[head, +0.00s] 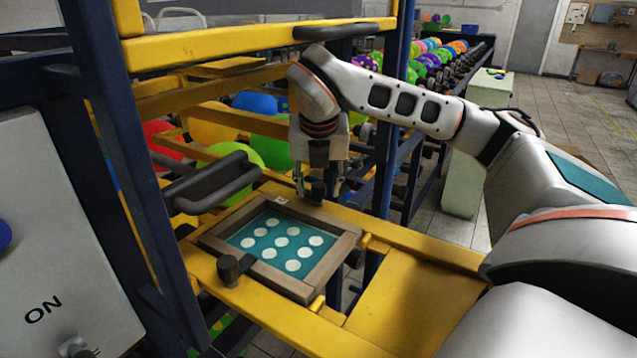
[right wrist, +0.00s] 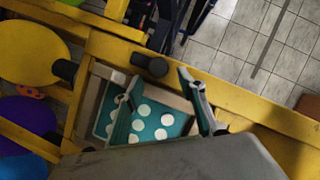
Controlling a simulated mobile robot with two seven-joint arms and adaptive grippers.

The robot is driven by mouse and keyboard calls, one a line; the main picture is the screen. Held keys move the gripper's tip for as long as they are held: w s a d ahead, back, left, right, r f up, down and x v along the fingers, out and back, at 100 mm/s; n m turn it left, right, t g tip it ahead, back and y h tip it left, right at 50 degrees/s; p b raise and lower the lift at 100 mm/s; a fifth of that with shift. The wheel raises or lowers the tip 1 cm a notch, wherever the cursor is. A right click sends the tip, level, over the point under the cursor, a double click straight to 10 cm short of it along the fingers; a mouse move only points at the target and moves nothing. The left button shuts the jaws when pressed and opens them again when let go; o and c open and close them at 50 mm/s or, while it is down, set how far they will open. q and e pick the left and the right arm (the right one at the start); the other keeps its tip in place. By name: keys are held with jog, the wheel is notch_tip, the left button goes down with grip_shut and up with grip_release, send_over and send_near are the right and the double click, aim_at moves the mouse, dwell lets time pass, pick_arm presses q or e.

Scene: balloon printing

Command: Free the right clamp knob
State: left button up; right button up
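A wooden screen frame (head: 335,262) with a teal panel of white dots (head: 285,243) lies on the yellow machine bed. One black clamp knob (head: 318,189) stands at the frame's far edge, and another black clamp knob (head: 232,268) is at its near left edge. My right gripper (head: 319,192) points down over the far knob, its fingers open on either side of it. In the right wrist view a black knob (right wrist: 150,65) appears close to the open fingertips (right wrist: 160,78); contact cannot be told. My left gripper is not in view.
A black handle (head: 213,183) on the machine stands left of the frame. A blue upright post (head: 392,110) rises close to the right gripper. Colored balloons (head: 255,130) lie behind the yellow bars. The yellow bed (head: 415,300) right of the frame is bare.

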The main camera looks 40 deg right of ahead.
jog(key=s+a, duration=0.4)
jog(key=s, duration=0.1)
jog(key=s+a, duration=0.2)
jog(key=shift+s+a, duration=0.3)
jog(key=shift+s, duration=0.1)
